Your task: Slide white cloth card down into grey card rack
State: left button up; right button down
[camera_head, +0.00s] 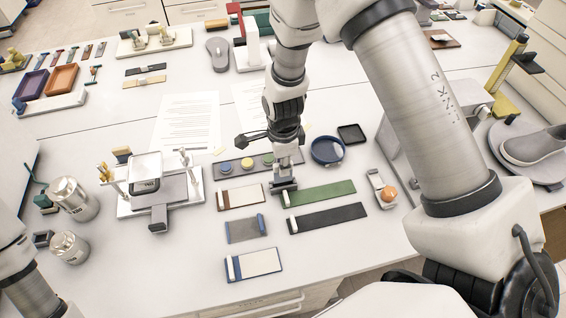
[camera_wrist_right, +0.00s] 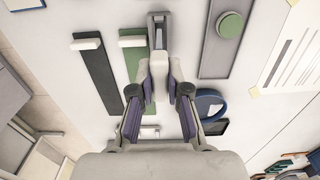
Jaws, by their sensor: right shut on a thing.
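I cannot tell how far the card is inside the rack. My left gripper is out of view.
Beside the rack lie a green strip (camera_head: 325,192), a black strip (camera_head: 328,217) and a grey strip with round pads (camera_head: 210,171). A blue round dish (camera_head: 328,151) stands behind right. White (camera_head: 260,263) and grey (camera_head: 247,230) sample boards lie in front. A scale device (camera_head: 146,172) stands left.

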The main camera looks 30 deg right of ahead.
aim_at(283, 182)
jog(key=shift+f+b, duration=0.65)
jog(key=shift+f, duration=0.9)
jog(key=c, duration=1.1)
grip_release()
notch_tip(283, 182, up, 12)
jog(key=shift+f, duration=0.1)
